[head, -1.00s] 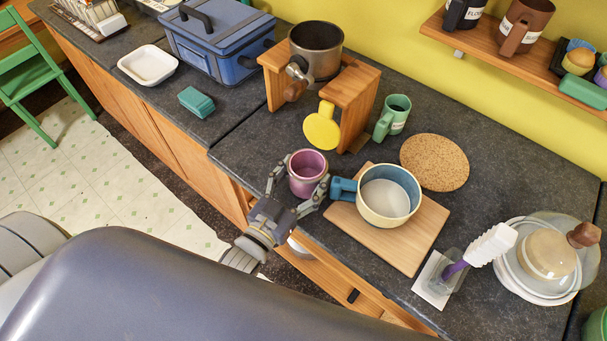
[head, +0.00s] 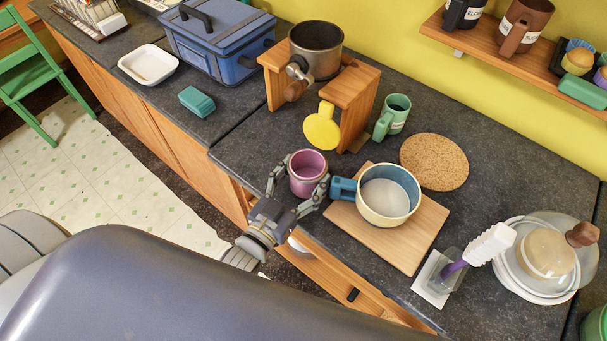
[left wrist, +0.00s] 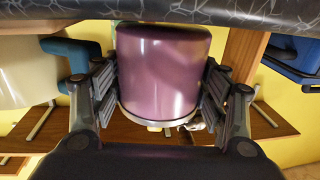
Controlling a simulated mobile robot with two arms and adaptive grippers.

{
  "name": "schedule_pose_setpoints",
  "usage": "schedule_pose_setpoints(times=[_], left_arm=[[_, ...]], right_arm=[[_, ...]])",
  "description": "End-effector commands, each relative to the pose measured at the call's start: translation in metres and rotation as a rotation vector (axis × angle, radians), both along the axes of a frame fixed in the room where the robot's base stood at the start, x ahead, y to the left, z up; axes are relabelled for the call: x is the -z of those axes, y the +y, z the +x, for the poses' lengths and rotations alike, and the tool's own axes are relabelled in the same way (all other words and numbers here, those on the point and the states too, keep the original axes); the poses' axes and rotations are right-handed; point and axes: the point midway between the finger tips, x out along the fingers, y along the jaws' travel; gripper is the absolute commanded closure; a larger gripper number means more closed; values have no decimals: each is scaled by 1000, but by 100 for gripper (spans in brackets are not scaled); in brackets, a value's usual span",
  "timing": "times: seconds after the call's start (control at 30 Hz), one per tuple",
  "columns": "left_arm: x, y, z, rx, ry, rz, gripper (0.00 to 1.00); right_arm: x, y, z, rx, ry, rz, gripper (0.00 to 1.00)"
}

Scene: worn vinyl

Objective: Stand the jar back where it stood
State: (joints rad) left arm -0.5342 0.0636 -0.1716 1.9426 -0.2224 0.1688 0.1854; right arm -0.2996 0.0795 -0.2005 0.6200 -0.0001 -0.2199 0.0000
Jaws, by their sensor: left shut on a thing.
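The jar, a pink-purple open-topped pot (head: 307,166), is upright at the front edge of the dark counter, left of the cutting board. My left gripper (head: 298,188) reaches in from the front with one finger on each side of it. In the left wrist view the fingers (left wrist: 160,88) are closed against both sides of the shiny purple jar (left wrist: 163,70). That view appears upside down, with the jar's base close to the counter (left wrist: 230,12); I cannot tell whether it touches. My right gripper is not in view.
A cream pot with a blue handle (head: 388,205) stands on the wooden board (head: 425,232) just right of the jar. Behind are a wooden stand (head: 357,95), a yellow round paddle (head: 321,131), a green mug (head: 396,112) and a cork mat (head: 434,162). Bare counter (head: 255,135) lies to the left.

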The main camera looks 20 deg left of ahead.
Motion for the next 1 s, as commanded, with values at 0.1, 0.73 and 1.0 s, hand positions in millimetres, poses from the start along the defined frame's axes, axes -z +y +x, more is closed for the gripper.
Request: schedule_pose_setpoints(times=[0.1,0.73,1.0], left_arm=[[-3,0,1,0,-11,-2,93],[4,0,1,0,-11,-2,93],[6,0,1,0,-11,-2,93]], right_arm=[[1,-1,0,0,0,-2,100],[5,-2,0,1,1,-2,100],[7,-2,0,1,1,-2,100]])
